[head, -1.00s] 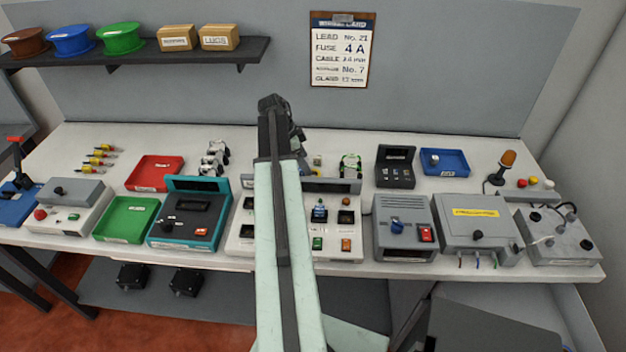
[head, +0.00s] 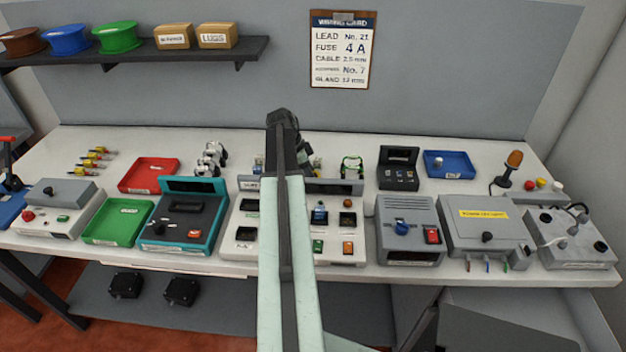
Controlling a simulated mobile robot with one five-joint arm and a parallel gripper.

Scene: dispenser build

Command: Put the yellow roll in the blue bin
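The blue bin (head: 459,169) is a shallow tray at the back right of the bench, with a small pale item inside it. I cannot make out a yellow roll for certain. A small yellowish thing (head: 317,168) shows just right of my arm at the back of the bench, partly hidden and too small to identify. My gripper (head: 303,156) is at the far end of my arm, over the back middle of the bench, left of the blue bin. My arm mostly hides its fingers, and I cannot see whether it holds anything.
A red tray (head: 130,181) and a green tray (head: 98,232) lie on the left. A teal device (head: 181,225), a white panel (head: 246,218) and grey boxes (head: 408,228) line the front. A green-framed item (head: 352,167) and a dark box (head: 398,169) stand between my gripper and the blue bin.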

